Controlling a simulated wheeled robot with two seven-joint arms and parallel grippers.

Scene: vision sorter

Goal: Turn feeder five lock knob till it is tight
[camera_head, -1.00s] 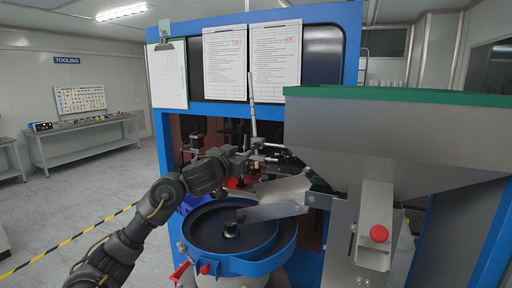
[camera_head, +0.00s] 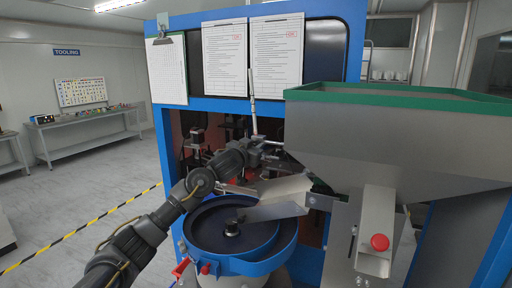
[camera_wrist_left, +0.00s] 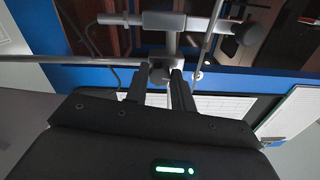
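My left gripper (camera_head: 264,148) reaches into the blue machine's opening, above the round feeder bowl (camera_head: 210,222). In the head view my gripper and the small parts there hide the knob. No number marks it as feeder five. My right gripper is not in view.
A metal chute (camera_head: 275,198) crosses the bowl. A thin upright rod (camera_head: 252,105) rises beside my gripper. Papers (camera_head: 277,55) hang above the opening.

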